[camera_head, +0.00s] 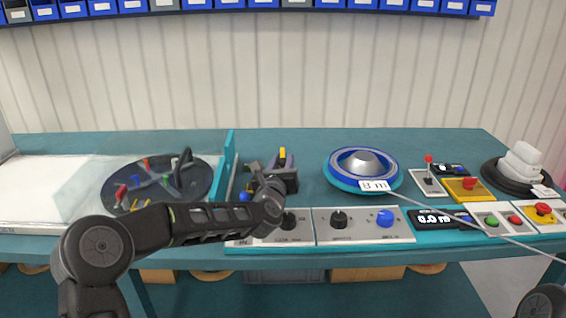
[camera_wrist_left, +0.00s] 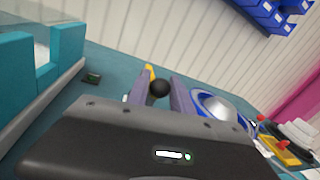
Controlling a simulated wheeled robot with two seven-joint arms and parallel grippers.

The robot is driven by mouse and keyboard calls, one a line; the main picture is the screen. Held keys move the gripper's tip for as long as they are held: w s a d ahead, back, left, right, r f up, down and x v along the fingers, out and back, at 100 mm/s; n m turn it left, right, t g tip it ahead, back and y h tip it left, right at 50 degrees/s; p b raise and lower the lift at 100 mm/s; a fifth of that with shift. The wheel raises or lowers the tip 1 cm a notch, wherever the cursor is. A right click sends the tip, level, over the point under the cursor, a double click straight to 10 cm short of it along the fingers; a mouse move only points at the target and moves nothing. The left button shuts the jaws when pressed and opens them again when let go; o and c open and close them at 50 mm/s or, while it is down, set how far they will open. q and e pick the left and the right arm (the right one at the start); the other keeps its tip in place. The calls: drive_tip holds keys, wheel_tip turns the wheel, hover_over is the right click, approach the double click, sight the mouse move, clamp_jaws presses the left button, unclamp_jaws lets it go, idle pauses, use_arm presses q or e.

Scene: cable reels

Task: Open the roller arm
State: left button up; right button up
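My left gripper (camera_head: 283,156) reaches over the bench, its two purple-grey fingers pointing away from me. In the left wrist view the fingers (camera_wrist_left: 160,82) stand apart. A black ball knob (camera_wrist_left: 160,88) shows between them, with gaps at its sides. A yellow piece (camera_head: 282,152) also shows between the fingers; it shows behind the knob in the wrist view (camera_wrist_left: 150,71). These look like parts of the roller arm, but most of it is hidden by the gripper and I cannot tell its angle. My right gripper is out of view.
A blue-rimmed wheel (camera_head: 363,167) with a silver cone is right of the gripper. A dark reel disc (camera_head: 120,170) lies left, beyond a teal upright plate (camera_head: 227,160). A knob panel (camera_head: 350,226) lines the front edge. A cable (camera_head: 455,215) runs right from an "8 m" tag (camera_head: 375,186).

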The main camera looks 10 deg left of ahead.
use_arm(q)
clamp_jaws()
drive_tip(key=shift+d, duration=0.1)
idle(0.8)
